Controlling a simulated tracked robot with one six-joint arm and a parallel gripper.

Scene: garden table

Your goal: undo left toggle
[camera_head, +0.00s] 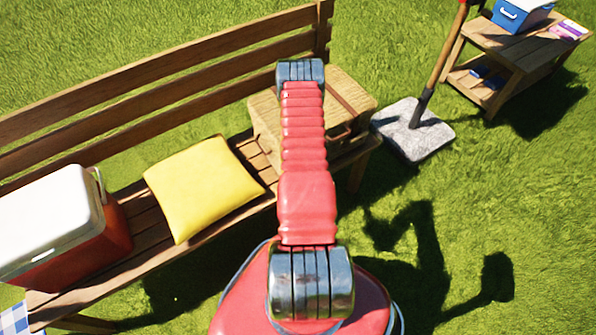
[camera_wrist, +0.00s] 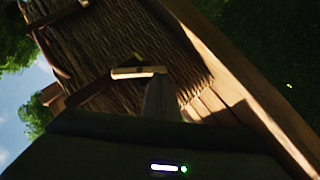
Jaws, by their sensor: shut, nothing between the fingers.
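A wicker basket (camera_head: 262,118) sits on the bench behind my arm, which hides its middle; a brown strap shows on its right part. In the wrist view the basket's woven side (camera_wrist: 180,60) appears turned, with the sky at left. A pale wooden toggle (camera_wrist: 138,72) on a dark strap lies by my gripper's tip; with the picture turned this way, it appears to be the left one. A second strap and toggle (camera_wrist: 83,3) show at the top edge. My gripper (camera_wrist: 160,82) is shut and empty, its tip at or close to the near toggle; contact is unclear.
The wooden bench (camera_head: 140,235) also holds a yellow cushion (camera_head: 203,187) and a red and white cooler (camera_head: 50,225). A small table (camera_head: 500,45) bears a blue cooler (camera_head: 522,14).

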